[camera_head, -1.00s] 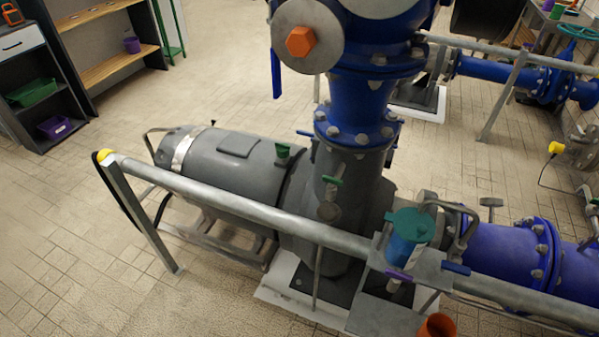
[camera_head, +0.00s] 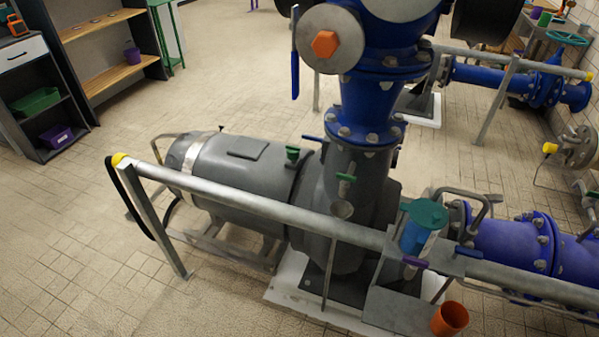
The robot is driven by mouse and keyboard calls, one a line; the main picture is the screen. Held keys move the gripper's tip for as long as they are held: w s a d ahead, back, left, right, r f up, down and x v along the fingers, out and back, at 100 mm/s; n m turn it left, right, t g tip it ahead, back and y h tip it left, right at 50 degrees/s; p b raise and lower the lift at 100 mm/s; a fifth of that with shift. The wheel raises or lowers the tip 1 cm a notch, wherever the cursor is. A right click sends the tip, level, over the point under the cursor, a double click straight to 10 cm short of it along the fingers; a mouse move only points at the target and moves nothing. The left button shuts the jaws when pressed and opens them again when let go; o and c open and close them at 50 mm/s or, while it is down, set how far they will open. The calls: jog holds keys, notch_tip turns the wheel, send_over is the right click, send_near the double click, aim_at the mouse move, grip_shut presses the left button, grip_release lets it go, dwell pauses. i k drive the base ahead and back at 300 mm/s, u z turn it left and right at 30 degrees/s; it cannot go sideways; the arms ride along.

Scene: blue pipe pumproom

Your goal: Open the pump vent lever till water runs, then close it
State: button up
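A small green lever (camera_head: 345,177) sits on a small valve at the front of the grey pump body (camera_head: 372,185), below the blue flanged pipe. I take it to be the vent lever, though no label shows. A small grey funnel (camera_head: 342,210) stands under it, with a thin pipe (camera_head: 331,268) running down behind the handrail. I see no running water at this size. My gripper is not in view.
A grey handrail (camera_head: 240,203) crosses in front of the pump. Shelves (camera_head: 110,48) stand back left. The left floor is clear.

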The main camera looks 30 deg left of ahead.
aim_at(346, 178)
jog(key=z, duration=0.4)
jog(key=k, duration=0.15)
jog(key=u, duration=1.8)
jog(key=k, duration=0.9)
jog(key=z, duration=0.15)
jog(key=i, duration=0.7)
